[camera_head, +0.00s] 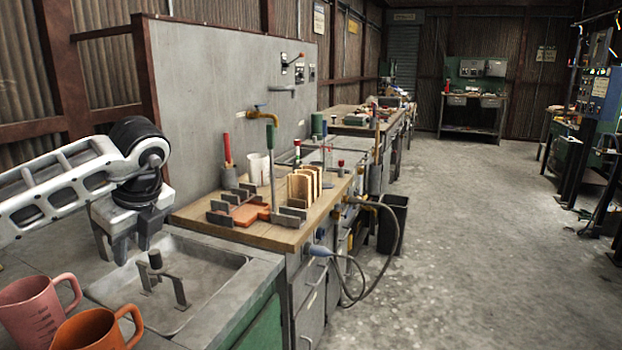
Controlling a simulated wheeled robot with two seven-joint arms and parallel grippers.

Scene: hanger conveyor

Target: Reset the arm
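My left arm, white with black joints, comes in from the left. The orange mug is cut off by the bottom edge. My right gripper is not in view.
A grey panel (215,100) stands behind. A black bin (392,225) and open concrete floor (470,250) lie to the right.

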